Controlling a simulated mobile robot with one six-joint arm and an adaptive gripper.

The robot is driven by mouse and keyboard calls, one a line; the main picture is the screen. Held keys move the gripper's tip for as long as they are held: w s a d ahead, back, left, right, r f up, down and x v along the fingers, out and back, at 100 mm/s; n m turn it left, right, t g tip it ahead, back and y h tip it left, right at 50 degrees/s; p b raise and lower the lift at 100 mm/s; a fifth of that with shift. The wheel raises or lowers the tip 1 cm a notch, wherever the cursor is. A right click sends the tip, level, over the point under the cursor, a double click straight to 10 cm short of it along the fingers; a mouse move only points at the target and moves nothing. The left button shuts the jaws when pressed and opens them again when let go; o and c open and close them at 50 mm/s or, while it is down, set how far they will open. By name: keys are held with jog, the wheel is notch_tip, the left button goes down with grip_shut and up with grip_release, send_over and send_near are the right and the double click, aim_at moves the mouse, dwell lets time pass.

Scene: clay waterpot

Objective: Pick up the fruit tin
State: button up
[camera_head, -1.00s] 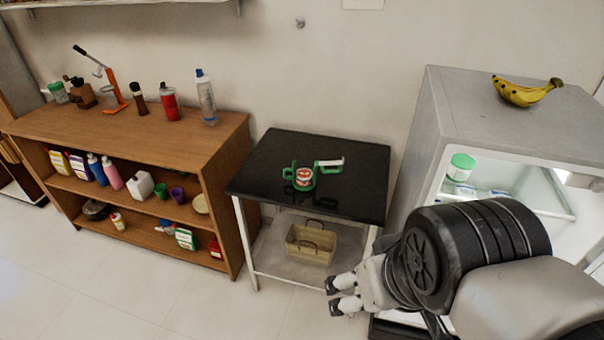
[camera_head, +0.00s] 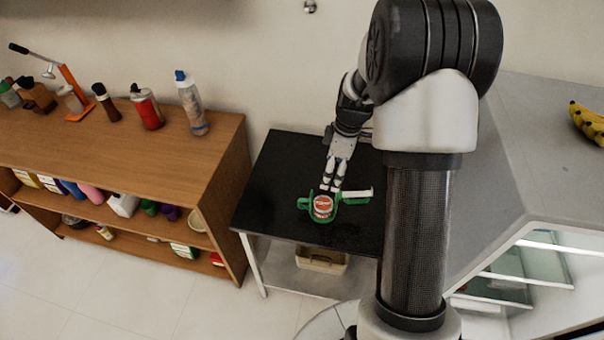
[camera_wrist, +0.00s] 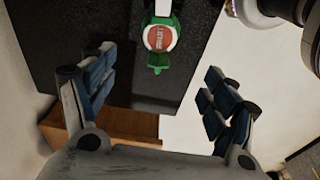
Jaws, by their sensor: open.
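What looks like the fruit tin (camera_head: 322,204), round with a red-and-white top, sits on the black table (camera_head: 275,180) in the head view. A green piece (camera_head: 303,203) with handle-like parts is around or beneath it; I cannot tell which. A white bar on a green part extends to its right. My gripper (camera_head: 331,186) is just behind and above the tin, pointing down. In the wrist view the tin (camera_wrist: 160,38) shows at the top centre, beyond the spread fingers. My gripper (camera_wrist: 158,66) is open and empty.
A wooden shelf (camera_head: 130,150) with bottles and a red container stands left of the table. A tan basket (camera_head: 320,262) is beneath the table. The table's left part is clear.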

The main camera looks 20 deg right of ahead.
aim_at(323, 202)
jog(key=f+b, duration=0.1)
jog(key=f, duration=0.5)
jog(key=a+f+b, duration=0.1)
jog(key=f+b, duration=0.1)
jog(key=f, duration=0.4)
jog(key=w+f+b, duration=0.1)
jog(key=f+b, duration=0.1)
jog(key=f, duration=0.3)
jog(key=shift+a+f, duration=0.3)
jog(key=shift+f, duration=0.1)
jog(key=shift+r, duration=0.1)
jog(key=c, duration=1.3)
jog(key=shift+w, duration=0.15)
jog(key=shift+w+d+r, duration=0.15)
jog(key=shift+r, duration=0.05)
notch_tip(323, 202, up, 12)
jog(key=p, duration=0.6)
jog(key=w+d, duration=0.4)
jog(key=w, duration=0.4)
jog(key=w+d+b, duration=0.1)
jog(key=w+d, duration=0.3)
jog(key=w, duration=0.5)
jog(key=shift+w+d+f, duration=0.2)
jog(key=shift+d+f, duration=0.1)
jog(key=shift+f, duration=0.15)
